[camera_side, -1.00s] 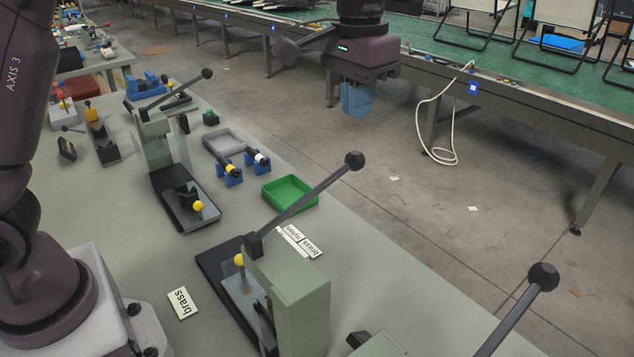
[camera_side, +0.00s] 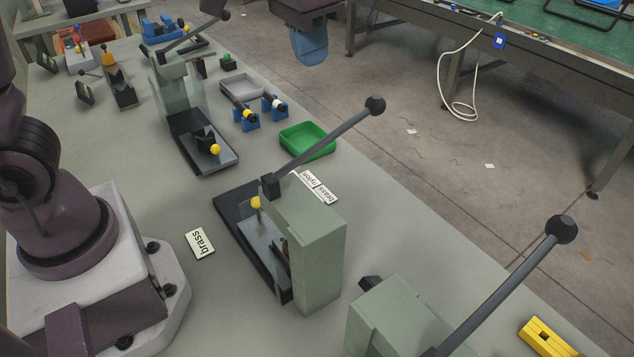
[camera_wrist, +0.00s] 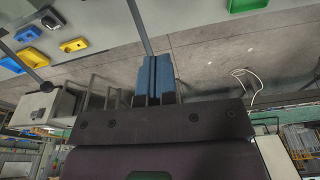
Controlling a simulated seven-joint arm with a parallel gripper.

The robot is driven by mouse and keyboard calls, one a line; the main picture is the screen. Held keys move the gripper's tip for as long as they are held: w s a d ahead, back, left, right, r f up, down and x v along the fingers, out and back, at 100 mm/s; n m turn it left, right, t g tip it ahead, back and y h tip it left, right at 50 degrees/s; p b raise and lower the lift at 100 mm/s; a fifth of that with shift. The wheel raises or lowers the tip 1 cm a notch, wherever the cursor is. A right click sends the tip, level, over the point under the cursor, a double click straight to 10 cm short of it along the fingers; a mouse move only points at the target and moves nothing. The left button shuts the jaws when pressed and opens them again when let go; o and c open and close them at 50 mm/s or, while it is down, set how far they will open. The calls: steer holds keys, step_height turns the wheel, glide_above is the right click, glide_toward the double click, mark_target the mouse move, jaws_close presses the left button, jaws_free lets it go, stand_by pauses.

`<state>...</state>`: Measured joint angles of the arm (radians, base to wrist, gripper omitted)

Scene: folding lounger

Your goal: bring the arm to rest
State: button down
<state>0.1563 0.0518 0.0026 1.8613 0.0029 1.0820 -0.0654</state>
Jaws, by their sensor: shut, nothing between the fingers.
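My gripper (camera_side: 309,46) hangs in the air at the top of the side view, with its two blue fingers pointing down. It is beyond the bench edge as seen there, well clear of the presses. In the wrist view my gripper (camera_wrist: 155,78) shows its blue fingers side by side, shut with nothing between them. The upper part of the gripper is cut off in the side view.
A yellow block (camera_side: 548,338) lies at lower right. Open floor lies beyond.

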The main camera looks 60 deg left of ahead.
steer(key=s+a+t, duration=0.2)
steer(key=s, duration=0.6)
steer(key=s+a+n+t, duration=0.1)
steer(key=s+a+t, duration=0.1)
steer(key=s, duration=0.6)
steer(key=shift+a+r, duration=0.35)
steer(key=shift+a, duration=0.4)
